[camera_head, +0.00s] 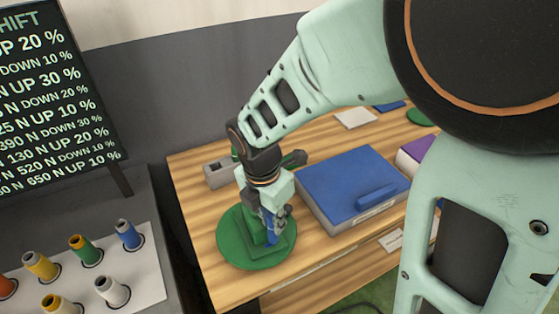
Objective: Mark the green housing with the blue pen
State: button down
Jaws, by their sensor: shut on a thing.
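My gripper (271,212) points down over a stepped green block, which looks like the green housing (257,239). The block sits on a round green disc (233,253) at the table's front left. My gripper is shut on a slim blue thing, seemingly the blue pen (272,238), held upright with its lower end at the green block. I cannot tell whether its tip touches the block. My gripper hides part of the block and the pen's upper part. No mark can be made out on the block.
A blue-lidded box (350,180) with a raised handle stands right of my gripper. A purple box (416,152) is farther right. A grey block (218,174) lies behind my gripper. A white rack (88,270) at left holds several coloured cones, one blue (127,234). A dark text board (55,90) stands behind it.

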jog(key=shift+r+p, duration=2.5)
jog(key=shift+r, duration=0.55)
jog(key=shift+s+f, duration=0.1)
